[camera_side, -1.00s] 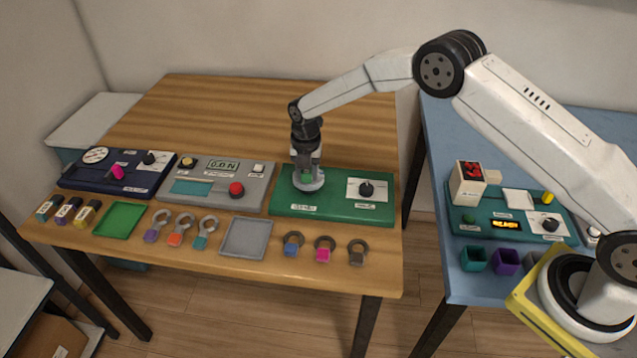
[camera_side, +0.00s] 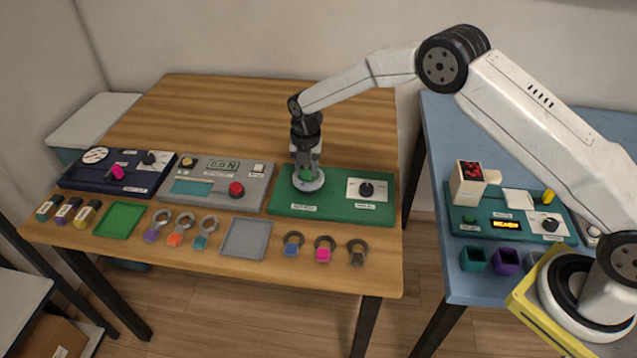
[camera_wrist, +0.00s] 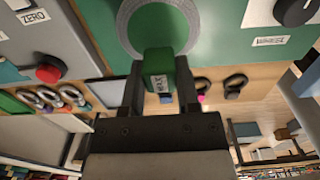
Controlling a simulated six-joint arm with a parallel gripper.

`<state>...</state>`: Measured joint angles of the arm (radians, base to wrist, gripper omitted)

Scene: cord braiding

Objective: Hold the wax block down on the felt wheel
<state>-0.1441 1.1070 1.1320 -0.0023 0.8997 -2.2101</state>
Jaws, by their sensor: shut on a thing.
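My gripper (camera_side: 306,166) points down over the felt wheel (camera_side: 309,184), a round pale grey disc on the green panel in the side view. In the wrist view the fingers of my gripper (camera_wrist: 159,85) stand on either side of the block, and the block overlaps the near part of the felt wheel (camera_wrist: 128,22). The wheel shows there as a grey ring around a green middle. The block's lower end is hidden, so I cannot tell whether it touches the wheel.
The green panel (camera_side: 335,209) also carries a black knob (camera_side: 366,189) right of the wheel. A grey panel (camera_side: 259,187) with a red button (camera_side: 236,189) stands to its left. A grey tray (camera_side: 247,238) and several ring-handled pieces lie in front. The table behind is clear.

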